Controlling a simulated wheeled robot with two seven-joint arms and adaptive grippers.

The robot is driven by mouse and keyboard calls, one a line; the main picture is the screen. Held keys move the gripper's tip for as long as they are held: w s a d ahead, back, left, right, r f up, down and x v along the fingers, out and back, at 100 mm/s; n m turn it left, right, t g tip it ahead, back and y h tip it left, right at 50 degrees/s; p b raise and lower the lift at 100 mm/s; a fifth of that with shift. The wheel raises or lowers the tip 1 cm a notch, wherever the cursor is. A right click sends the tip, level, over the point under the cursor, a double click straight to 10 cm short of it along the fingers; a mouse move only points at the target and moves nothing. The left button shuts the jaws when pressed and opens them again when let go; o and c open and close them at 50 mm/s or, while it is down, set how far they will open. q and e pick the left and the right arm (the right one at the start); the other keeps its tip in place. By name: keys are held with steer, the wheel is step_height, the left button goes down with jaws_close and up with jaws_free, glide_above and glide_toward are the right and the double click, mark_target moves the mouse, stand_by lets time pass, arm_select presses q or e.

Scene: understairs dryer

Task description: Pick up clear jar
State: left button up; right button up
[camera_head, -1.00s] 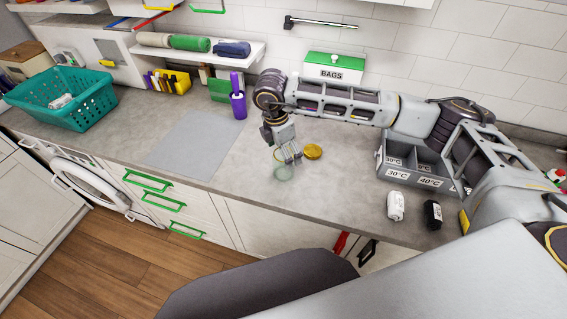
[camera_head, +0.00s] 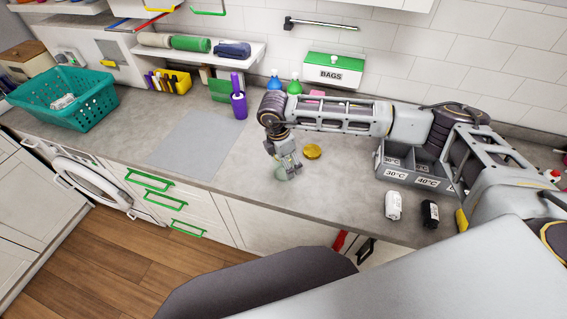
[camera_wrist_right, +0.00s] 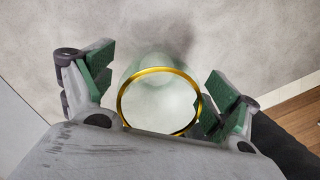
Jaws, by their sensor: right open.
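The clear jar (camera_head: 281,173) stands on the grey counter, partly hidden by my right gripper (camera_head: 289,171) in the head view. In the right wrist view the jar (camera_wrist_right: 160,72) has a gold-coloured rim and lies between the two green-padded fingers of the right gripper (camera_wrist_right: 158,88). The fingers are open on either side of it; the right finger is close to its rim, and I cannot tell whether they touch. A round gold lid (camera_head: 312,152) lies on the counter to the right of the jar. My left gripper is not in view.
A grey divided bin with temperature labels (camera_head: 397,173), a white bottle (camera_head: 393,206) and a black bottle (camera_head: 430,213) stand to the right. A purple bottle (camera_head: 239,104) and grey mat (camera_head: 195,143) are left. The counter's front edge runs close to the jar.

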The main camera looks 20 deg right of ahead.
steer(key=c, duration=1.2)
steer(key=shift+r, duration=0.1)
steer(key=shift+c, duration=0.2)
steer(key=shift+r+b, duration=0.95)
steer(key=shift+r, duration=4)
